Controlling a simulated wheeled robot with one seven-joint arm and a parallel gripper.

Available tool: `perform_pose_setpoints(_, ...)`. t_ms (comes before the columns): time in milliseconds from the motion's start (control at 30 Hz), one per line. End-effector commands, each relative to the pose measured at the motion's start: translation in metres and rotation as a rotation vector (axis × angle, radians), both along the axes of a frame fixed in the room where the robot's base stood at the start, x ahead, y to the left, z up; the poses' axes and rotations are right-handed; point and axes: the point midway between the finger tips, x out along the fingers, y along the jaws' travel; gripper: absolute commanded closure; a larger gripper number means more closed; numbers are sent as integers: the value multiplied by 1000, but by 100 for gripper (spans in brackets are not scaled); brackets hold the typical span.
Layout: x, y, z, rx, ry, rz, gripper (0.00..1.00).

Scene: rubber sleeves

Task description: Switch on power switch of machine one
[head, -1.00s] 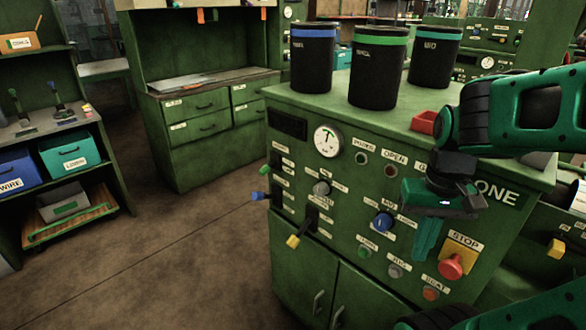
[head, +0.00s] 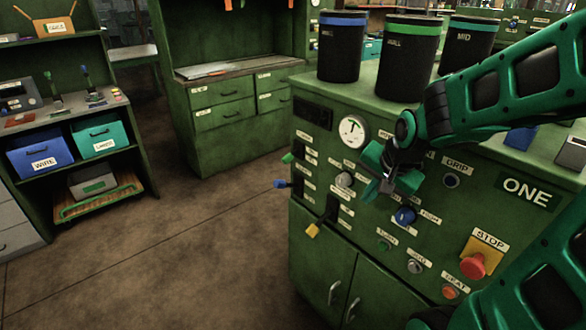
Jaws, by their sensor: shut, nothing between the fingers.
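Machine one is a green cabinet marked ONE (head: 524,192), with a control panel facing me. Levers stick out on its left side: a green-tipped lever (head: 287,158), a blue-tipped lever (head: 280,184) and a yellow-tipped lever (head: 313,230). A grey knob (head: 345,179) and a blue knob (head: 405,215) sit mid-panel. Labels near them are too small to read, so I cannot tell which control is the power switch. My gripper (head: 371,187) is shut and empty in front of the panel, right of the grey knob and above the blue knob. It hides part of the upper panel.
A red stop button (head: 473,265) on a yellow plate is at the lower right. A gauge (head: 353,131) is above the knobs. Dark canisters with a blue band (head: 342,50) and a green band (head: 407,65) stand on top. The floor (head: 200,250) left of the machine is clear.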

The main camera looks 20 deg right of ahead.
Motion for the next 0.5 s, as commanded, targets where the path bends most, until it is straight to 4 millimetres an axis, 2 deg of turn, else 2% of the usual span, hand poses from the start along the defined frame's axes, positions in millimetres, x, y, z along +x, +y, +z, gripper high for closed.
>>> perform_pose_setpoints(100, 37, 19, -7, 121, -93, -142, 100)
perform_pose_setpoints(200, 64, 34, -10, 247, -165, -274, 100)
perform_pose_setpoints(500, 129, 69, -15, 703, -305, -689, 100)
